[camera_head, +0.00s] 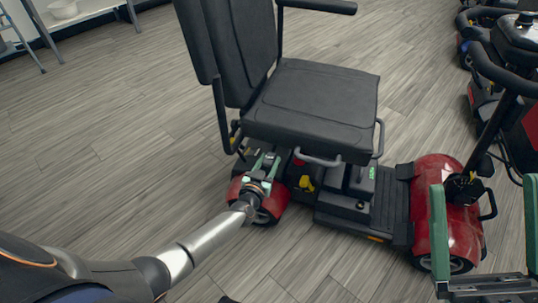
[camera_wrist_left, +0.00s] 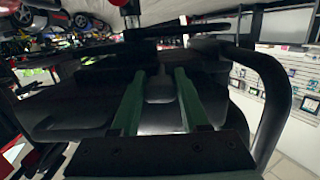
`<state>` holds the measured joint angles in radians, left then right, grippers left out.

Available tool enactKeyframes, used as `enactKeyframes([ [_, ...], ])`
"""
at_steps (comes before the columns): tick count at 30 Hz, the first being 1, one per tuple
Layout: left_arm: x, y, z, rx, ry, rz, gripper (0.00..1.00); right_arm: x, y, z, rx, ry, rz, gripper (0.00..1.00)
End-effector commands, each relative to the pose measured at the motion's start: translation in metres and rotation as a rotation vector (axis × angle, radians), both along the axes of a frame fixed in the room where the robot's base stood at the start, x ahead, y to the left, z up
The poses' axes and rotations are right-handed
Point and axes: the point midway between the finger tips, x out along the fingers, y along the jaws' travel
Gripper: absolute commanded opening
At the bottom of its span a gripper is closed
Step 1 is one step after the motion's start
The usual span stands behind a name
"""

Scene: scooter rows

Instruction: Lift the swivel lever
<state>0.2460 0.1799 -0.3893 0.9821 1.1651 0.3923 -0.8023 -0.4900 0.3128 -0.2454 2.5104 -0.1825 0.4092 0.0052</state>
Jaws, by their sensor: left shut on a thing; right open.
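A red mobility scooter (camera_head: 450,222) with a black seat (camera_head: 315,108) stands in front of me. My left gripper (camera_head: 264,165) is under the left part of the seat, above the rear red wheel cover. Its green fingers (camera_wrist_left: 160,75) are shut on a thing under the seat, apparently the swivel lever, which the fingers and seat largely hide. Whether the lever is raised cannot be told. My right gripper (camera_head: 486,225) is open and empty at the lower right, in front of the scooter's front end.
A grey loop handle (camera_head: 318,161) and a yellow part (camera_head: 306,184) show below the seat. The steering column (camera_head: 490,135) rises at the right. More scooters (camera_head: 510,50) stand at the upper right. A white shelf (camera_head: 75,14) is at the upper left. The floor at left is clear.

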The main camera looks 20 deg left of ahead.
Motion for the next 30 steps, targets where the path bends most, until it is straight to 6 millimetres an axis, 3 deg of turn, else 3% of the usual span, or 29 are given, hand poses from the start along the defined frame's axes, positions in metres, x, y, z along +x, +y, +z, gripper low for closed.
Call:
enactKeyframes([
  [1, 0.001, 0.001, 0.011, -0.001, 0.015, 0.003, 0.0, -0.001, 0.0, 0.016, -0.004, -0.007, -0.002, 1.0],
  [3, 0.001, 0.001, 0.014, -0.001, 0.037, 0.003, 0.0, -0.002, -0.001, 0.028, -0.012, -0.022, -0.008, 1.0],
  [8, 0.001, 0.001, 0.021, -0.005, 0.088, 0.004, 0.0, 0.006, -0.006, 0.046, -0.024, -0.003, -0.05, 1.0],
  [12, 0.002, 0.002, 0.026, -0.008, 0.131, 0.004, 0.0, 0.037, -0.013, 0.012, -0.036, 0.209, -0.11, 1.0],
  [18, 0.002, 0.002, 0.029, -0.011, 0.173, 0.005, 0.0, 0.063, -0.019, -0.044, -0.05, 0.481, -0.155, 1.0],
  [24, 0.002, 0.002, 0.033, -0.015, 0.205, 0.003, 0.0, 0.071, -0.023, -0.099, -0.065, 0.722, -0.185, 1.0],
  [30, 0.002, 0.001, 0.033, -0.019, 0.221, 0.004, 0.0, 0.07, -0.025, -0.128, -0.073, 0.838, -0.196, 1.0],
])
